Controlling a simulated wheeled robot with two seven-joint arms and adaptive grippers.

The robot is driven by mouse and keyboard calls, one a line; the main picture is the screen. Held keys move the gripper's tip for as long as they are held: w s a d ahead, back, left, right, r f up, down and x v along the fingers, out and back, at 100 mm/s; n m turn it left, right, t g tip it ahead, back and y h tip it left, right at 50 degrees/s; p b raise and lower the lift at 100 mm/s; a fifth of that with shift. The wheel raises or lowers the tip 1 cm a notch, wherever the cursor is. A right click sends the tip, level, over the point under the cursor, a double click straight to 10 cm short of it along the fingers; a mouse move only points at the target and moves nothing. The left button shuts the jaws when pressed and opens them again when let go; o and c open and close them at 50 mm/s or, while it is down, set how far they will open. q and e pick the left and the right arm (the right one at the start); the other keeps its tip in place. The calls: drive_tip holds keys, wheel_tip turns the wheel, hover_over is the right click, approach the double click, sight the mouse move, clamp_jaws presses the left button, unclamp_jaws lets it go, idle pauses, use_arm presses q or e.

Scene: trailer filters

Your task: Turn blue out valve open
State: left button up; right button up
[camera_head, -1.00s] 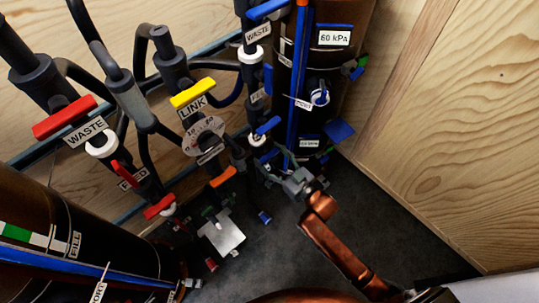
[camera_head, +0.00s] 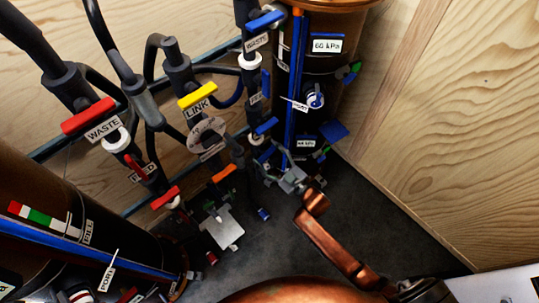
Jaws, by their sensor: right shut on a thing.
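Low at the foot of the right-hand tank, a small blue handle (camera_head: 266,154) shows at my right gripper, and I take it for the blue out valve. Its label is not readable, and the grey fingers partly hide it. My right gripper (camera_head: 275,166) is shut on this handle, its arm reaching in from the lower right. The handle's exact angle is too small to tell. My left gripper is not in view.
Another blue handle (camera_head: 266,126) sits just above. The right tank (camera_head: 345,25) and its blue tab (camera_head: 334,131) stand close to my right gripper. Dark floor (camera_head: 390,205) is clear at right.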

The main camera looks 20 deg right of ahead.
drive_tip(key=n+p, duration=0.2)
drive_tip(key=n, duration=0.3)
drive_tip(key=shift+a+n, duration=0.15)
drive_tip(key=shift+n, duration=0.55)
drive_tip(key=shift+f+n+p, duration=0.15)
drive_tip(key=shift+n+p, duration=0.15)
drive_tip(key=shift+n, duration=1.5)
drive_tip(key=n, duration=0.2)
drive_tip(key=shift+f+n, duration=0.15)
drive_tip(key=shift+n, duration=0.25)
drive_tip(key=shift+s+n, duration=0.1)
drive_tip(key=shift+n, duration=0.2)
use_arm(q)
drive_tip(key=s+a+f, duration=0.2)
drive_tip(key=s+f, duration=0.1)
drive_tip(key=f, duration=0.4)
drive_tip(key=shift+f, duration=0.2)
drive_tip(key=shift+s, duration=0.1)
